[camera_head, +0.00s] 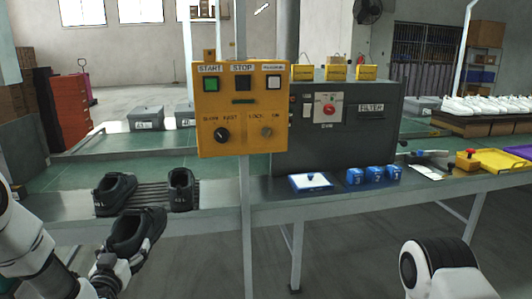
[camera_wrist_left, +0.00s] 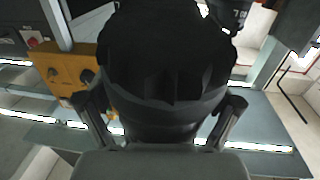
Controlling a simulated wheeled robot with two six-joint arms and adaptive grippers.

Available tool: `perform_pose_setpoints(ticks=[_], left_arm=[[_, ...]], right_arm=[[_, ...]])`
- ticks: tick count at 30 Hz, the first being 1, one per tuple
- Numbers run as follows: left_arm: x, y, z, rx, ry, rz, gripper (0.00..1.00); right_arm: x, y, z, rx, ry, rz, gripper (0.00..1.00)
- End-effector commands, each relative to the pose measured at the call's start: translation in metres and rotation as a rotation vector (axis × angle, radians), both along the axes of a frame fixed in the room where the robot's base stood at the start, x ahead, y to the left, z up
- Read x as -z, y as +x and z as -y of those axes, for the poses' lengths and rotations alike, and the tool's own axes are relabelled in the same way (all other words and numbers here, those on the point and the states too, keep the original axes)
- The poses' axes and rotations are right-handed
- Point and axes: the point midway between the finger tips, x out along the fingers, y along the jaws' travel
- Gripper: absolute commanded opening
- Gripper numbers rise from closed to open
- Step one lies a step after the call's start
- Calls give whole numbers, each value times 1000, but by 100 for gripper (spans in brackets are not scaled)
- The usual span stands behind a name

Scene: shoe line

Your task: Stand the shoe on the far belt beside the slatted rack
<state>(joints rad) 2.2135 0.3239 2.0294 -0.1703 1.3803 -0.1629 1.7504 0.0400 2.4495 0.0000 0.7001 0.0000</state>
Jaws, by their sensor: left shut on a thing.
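My left gripper (camera_head: 112,272) is shut on a black shoe (camera_head: 138,232) and holds it in front of the table's near edge. In the left wrist view the shoe (camera_wrist_left: 160,75) fills the middle between the two fingers (camera_wrist_left: 163,115). The slatted rack (camera_head: 152,194) lies on the grey surface behind the held shoe. A second black shoe (camera_head: 114,192) stands at the rack's left, and a third (camera_head: 181,190) at its right. A green belt surface (camera_head: 105,146) runs behind them. My right gripper is out of view; only part of its arm shows at lower right.
A yellow control box (camera_head: 241,107) on a post stands right of the shoes. Behind it is a dark grey machine (camera_head: 345,135). Grey bins (camera_head: 146,117) stand farther back. The surface right of the third shoe looks clear.

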Motion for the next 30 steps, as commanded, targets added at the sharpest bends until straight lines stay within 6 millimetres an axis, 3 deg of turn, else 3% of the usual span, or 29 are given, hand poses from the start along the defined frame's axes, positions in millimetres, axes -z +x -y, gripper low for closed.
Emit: perform_pose_setpoints(ticks=[12,19,24,26,30], left_arm=[[33,-37,92,213,0,0,37],[38,-67,135,331,0,2,36],[25,-88,153,391,-2,5,36],[16,-87,154,392,-1,6,36],[11,-80,152,348,2,-5,36]], right_arm=[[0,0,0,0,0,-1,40],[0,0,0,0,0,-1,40],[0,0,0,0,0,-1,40],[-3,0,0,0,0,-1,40],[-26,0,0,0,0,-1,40]])
